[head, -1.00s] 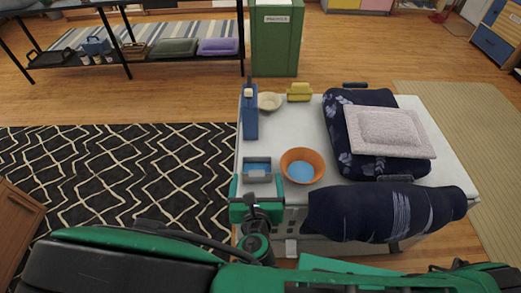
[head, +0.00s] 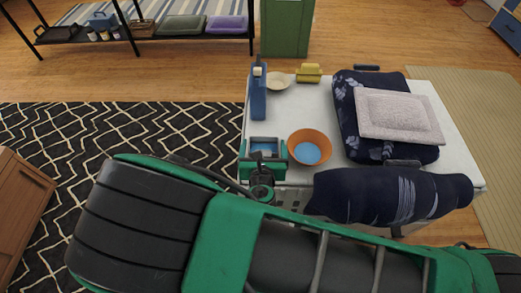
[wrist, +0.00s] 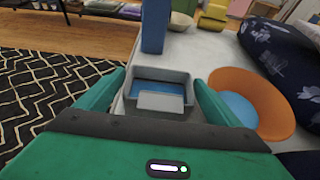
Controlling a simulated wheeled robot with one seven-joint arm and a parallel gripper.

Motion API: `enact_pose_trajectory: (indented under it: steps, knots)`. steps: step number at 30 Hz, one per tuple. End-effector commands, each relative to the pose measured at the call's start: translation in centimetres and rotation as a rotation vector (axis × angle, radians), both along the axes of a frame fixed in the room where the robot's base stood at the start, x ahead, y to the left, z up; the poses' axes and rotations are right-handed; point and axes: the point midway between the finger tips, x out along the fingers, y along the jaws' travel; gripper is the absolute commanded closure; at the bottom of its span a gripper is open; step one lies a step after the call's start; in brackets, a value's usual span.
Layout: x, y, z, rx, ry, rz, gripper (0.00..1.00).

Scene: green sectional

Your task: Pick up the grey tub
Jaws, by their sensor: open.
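The grey tub (head: 264,140) is a small rectangular container with a blue inside, on the near left part of the white table (head: 318,108). In the wrist view the tub (wrist: 160,103) appears centred between the two green fingers of my gripper (wrist: 159,80). The fingers are open, one on each side, with visible room on the left and a narrow gap on the right. In the head view my gripper (head: 263,158) is at the tub's near side and hides its front. I cannot tell whether any finger touches it.
An orange bowl (head: 309,147) with a blue inside stands close right of the tub. A blue bottle (head: 258,94) stands behind it. A cream bowl (head: 279,81), yellow object (head: 309,73), dark blue cushion (head: 347,111) and navy roll (head: 390,197) crowd the table.

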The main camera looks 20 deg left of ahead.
Motion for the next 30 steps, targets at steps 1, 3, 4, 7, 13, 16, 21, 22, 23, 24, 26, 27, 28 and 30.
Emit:
enact_pose_trajectory:
  steps: [1,3,4,7,13,16,21,22,23,24,26,27,28,30]
  knots:
    - [0.0,0.0,0.0,0.000,0.000,0.000,0.12]
    - [0.0,0.0,0.0,0.000,0.000,0.000,0.24]
    - [0.0,0.0,0.0,0.000,0.000,0.000,0.32]
    - [0.0,0.0,0.0,0.000,0.000,0.000,0.45]
    - [0.0,0.0,0.0,0.000,0.000,-0.001,0.45]
    - [0.0,0.0,0.1,0.000,0.000,-0.001,0.45]
    - [0.0,0.0,0.9,0.001,0.000,-0.002,0.45]
    - [0.0,0.0,1.2,0.001,0.000,-0.002,0.45]
    - [0.0,0.0,1.5,0.001,0.000,-0.002,0.45]
    - [0.0,0.0,1.9,0.003,0.001,-0.002,0.45]
    - [0.0,0.0,2.7,0.004,0.001,-0.002,0.45]
    - [0.0,0.0,3.3,0.004,0.001,-0.002,0.45]
    - [0.0,0.0,3.8,0.004,0.001,-0.003,0.45]
    - [-1.1,0.7,4.8,0.004,0.002,0.003,0.45]
